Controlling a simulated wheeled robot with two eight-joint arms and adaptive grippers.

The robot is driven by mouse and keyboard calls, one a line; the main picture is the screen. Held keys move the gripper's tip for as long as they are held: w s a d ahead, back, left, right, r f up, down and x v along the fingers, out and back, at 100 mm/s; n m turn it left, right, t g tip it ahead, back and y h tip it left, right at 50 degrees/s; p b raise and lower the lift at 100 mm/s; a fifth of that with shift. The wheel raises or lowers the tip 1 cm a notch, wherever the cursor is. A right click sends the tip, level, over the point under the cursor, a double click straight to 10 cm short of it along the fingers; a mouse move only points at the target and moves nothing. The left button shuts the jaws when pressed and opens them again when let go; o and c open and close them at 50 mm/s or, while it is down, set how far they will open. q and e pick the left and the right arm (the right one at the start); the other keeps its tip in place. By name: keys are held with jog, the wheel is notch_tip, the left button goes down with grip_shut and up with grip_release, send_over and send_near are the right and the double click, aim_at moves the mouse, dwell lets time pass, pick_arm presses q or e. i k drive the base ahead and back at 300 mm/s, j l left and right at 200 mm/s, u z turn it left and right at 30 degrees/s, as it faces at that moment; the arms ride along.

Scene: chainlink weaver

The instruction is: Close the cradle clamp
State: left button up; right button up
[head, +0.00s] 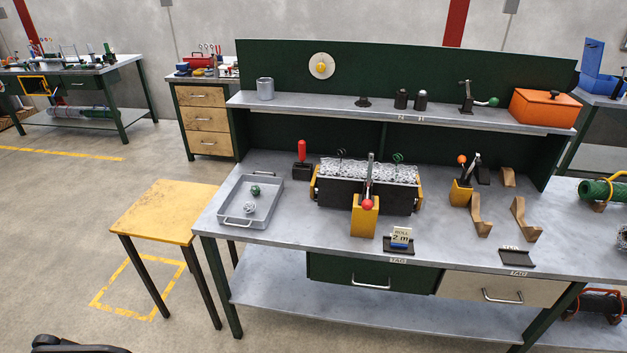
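Two yellow-based lever pieces stand on the grey workbench (290,240), and I cannot tell for certain which is the cradle clamp. One yellow block (364,217) stands in front of a black trough holding wire mesh (368,172); its metal lever points up and a red knob (367,204) faces forward. The other yellow block (460,193) stands left of the wooden cradle brackets (477,215) (525,220), with a dark upright lever and an orange knob (462,159). The cradle brackets look empty.
A "ROLL 2 m" sign (400,238) stands in front. A yellow stool (165,210) is left of the bench. The shelf holds an orange box (543,112).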

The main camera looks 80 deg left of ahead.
aim_at(367, 205)
jog(key=u, duration=2.4)
